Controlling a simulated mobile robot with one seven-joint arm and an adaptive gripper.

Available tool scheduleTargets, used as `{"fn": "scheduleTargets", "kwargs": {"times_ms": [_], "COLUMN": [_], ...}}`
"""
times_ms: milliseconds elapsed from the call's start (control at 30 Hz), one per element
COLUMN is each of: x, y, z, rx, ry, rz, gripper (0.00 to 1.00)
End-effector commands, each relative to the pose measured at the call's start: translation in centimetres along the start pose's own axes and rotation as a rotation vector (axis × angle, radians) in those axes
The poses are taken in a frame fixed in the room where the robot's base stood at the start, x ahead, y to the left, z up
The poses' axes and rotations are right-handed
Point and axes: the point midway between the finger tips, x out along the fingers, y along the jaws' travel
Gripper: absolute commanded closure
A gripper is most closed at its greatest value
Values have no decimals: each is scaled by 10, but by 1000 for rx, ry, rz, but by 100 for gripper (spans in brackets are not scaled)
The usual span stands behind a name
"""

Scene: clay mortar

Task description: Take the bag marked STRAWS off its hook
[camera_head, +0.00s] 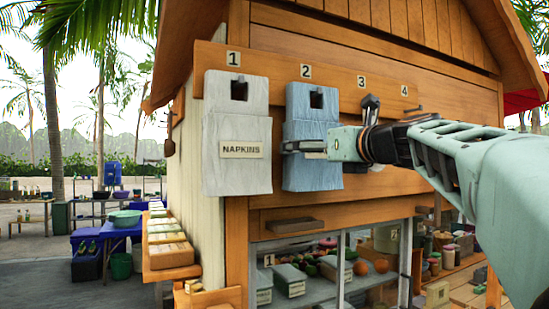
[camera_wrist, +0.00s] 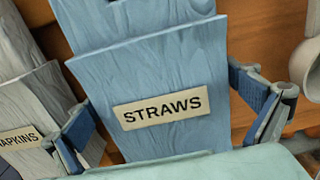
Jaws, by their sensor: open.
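The blue bag (camera_head: 300,174) hangs under the number 2 on the wooden wall, with a square hole near its top where the dark hook (camera_head: 316,100) shows. Its STRAWS label (camera_wrist: 163,109) is readable in the wrist view and mostly hidden by my gripper in the head view. My gripper (camera_head: 306,146) is open in front of the bag. In the wrist view its fingers (camera_wrist: 165,92) stand at either side of the bag, one left and one right. I cannot tell whether they touch it.
A pale NAPKINS bag (camera_head: 237,125) hangs close on the left, under number 1, near my left finger. Metal utensils (camera_head: 370,108) hang at 3, close to my arm. Hook 4 (camera_head: 413,109) looks bare. A small wooden ledge (camera_head: 291,226) juts out below.

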Motion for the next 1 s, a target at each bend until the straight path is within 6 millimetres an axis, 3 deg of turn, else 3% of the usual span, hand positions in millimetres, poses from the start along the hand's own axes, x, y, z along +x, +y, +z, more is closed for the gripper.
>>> {"fn": "scheduleTargets", "kwargs": {"times_ms": [200,567,1000], "x": [0,0,2], "y": [0,0,0], "z": [1,1,8], "rx": [-1,-1,-1], "ry": [0,-2,-1], "rz": [0,0,0], "gripper": [2,40,40]}}
